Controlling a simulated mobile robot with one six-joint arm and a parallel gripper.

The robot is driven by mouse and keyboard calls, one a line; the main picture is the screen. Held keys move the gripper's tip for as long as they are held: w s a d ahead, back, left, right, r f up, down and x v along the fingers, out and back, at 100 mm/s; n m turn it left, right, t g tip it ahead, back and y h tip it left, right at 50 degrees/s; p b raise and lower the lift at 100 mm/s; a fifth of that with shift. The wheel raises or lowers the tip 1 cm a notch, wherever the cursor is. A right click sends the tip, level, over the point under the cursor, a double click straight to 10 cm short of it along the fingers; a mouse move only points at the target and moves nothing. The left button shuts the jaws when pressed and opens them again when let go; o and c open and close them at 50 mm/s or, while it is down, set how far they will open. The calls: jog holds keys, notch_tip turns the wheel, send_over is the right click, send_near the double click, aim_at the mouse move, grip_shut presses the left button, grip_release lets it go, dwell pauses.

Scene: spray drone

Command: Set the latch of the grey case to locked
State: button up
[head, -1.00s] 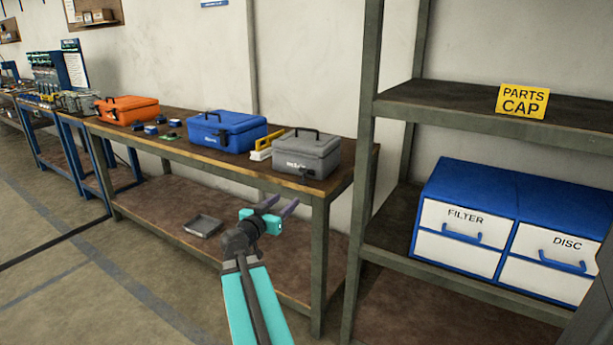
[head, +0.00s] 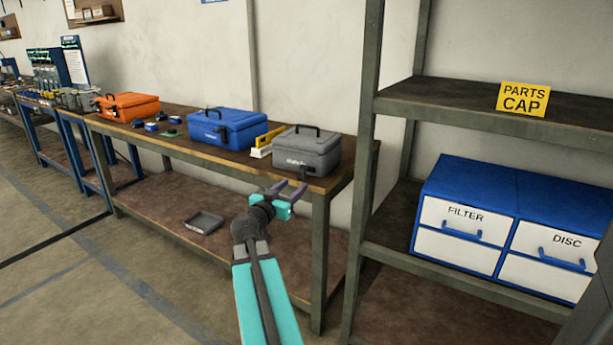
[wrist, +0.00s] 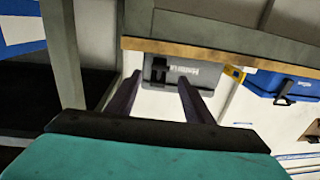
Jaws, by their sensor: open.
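The grey case (head: 307,152) stands shut on the right end of the workbench, its dark handle on top. It also shows in the wrist view (wrist: 195,72), ahead of my fingers, partly behind the bench edge. A dark latch piece (wrist: 160,72) shows on its front in the wrist view; its setting is too small to tell. My gripper (head: 288,188) is open and empty, in front of the bench edge, just below and short of the case. Its two fingers (wrist: 155,98) are apart in the wrist view and touch nothing that I can see.
A blue case (head: 228,130) and an orange case (head: 127,107) stand to the left on the bench, with a yellow and white item (head: 264,145) between blue and grey. A shelf post (head: 362,170) rises just right of the bench. A tray (head: 203,222) lies on the lower shelf.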

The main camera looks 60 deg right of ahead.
jog(key=shift+w+d, duration=0.2)
jog(key=shift+d, duration=2.55)
jog(key=shift+w+d, duration=0.2)
jog(key=shift+d, duration=2.55)
